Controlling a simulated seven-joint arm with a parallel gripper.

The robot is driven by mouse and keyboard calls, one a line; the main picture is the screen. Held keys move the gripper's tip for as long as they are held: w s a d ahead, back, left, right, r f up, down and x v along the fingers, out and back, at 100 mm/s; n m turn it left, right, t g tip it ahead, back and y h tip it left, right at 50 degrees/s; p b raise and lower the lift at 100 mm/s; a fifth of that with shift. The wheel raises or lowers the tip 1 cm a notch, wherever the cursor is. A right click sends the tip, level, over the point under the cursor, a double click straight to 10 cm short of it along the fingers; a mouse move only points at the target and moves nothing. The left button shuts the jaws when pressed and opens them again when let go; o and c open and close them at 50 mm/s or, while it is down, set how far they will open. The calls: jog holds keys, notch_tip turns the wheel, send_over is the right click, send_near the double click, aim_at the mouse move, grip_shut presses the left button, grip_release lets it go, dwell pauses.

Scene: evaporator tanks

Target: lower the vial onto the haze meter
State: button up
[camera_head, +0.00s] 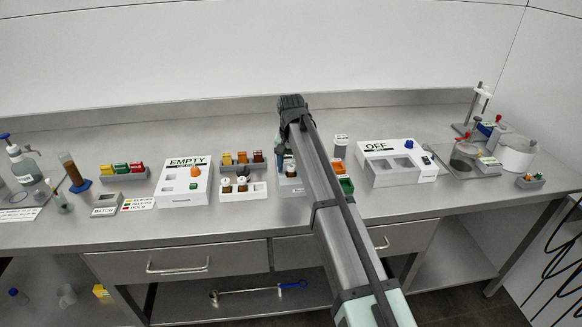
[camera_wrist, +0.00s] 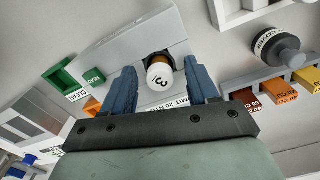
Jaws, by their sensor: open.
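The vial (camera_wrist: 160,75) has a white cap marked 3 and an amber body. In the wrist view it is at a dark round opening in a pale block, which I take to be the haze meter (camera_wrist: 125,45); a partly covered label on the block reads about "LIMIT 20". My gripper (camera_wrist: 159,68) is open, with one blue finger on each side of the vial and a visible gap to each. How deep the vial sits is hidden.
In the wrist view, a green bin (camera_wrist: 60,76) is left, with a dark knobbed cover (camera_wrist: 280,50) and colour blocks (camera_wrist: 275,90) right. The front bench edge is clear.

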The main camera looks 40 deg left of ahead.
notch_tip(320, 180, up, 13)
jog(key=shift+r, duration=0.15)
dwell(0.4)
